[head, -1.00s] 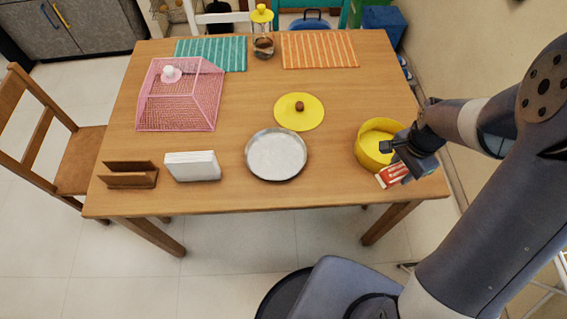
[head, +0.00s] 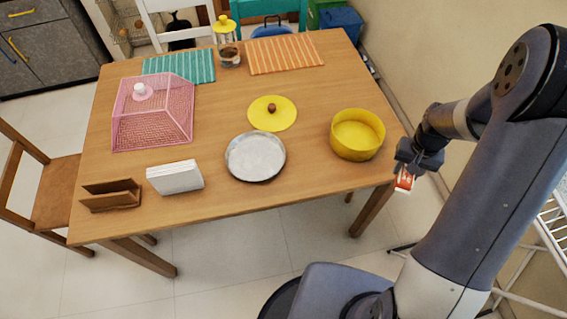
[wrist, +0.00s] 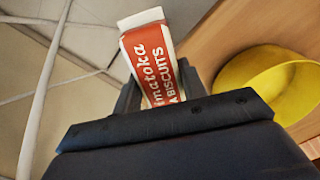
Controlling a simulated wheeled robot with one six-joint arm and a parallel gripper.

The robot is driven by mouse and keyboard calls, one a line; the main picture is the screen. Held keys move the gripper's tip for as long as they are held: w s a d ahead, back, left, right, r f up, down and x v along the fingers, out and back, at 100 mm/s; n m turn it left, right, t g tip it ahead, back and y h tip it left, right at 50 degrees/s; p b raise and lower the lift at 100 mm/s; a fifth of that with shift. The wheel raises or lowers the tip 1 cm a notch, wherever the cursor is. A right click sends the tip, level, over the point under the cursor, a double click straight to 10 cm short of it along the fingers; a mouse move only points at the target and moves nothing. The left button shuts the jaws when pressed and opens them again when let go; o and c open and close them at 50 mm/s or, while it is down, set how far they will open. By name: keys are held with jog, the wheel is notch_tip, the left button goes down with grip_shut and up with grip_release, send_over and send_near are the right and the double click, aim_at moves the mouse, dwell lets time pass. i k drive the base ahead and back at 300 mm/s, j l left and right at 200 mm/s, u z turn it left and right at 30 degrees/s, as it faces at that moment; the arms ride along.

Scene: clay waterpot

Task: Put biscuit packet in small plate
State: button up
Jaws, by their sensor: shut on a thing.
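The red and white biscuit packet (head: 404,181) is held in my gripper (head: 406,170), past the table's right front corner in the head view. In the wrist view the packet (wrist: 152,62) stands out between the two fingers, and its lettering shows. My gripper (wrist: 160,95) is shut on it. The small plate (head: 255,155) is a round grey metal plate on the table near the front middle, left of my gripper. It looks empty. The packet's upper part is hidden by the gripper in the head view.
A yellow bowl (head: 357,134) stands between the plate and my gripper. A yellow lid (head: 272,113) lies behind the plate. White napkins (head: 175,178), a brown holder (head: 110,195) and a pink mesh cover (head: 152,112) are to the left. The front right tabletop is clear.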

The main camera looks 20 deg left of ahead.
aim_at(256, 158)
jog(key=k+u, duration=0.3)
jog(key=k+j+u, duration=0.1)
jog(key=u, duration=0.2)
jog(key=i+u, duration=0.3)
jog(key=i+l+u, duration=0.15)
jog(key=i+u, duration=0.15)
jog(key=i+l, duration=0.15)
jog(key=i, duration=0.2)
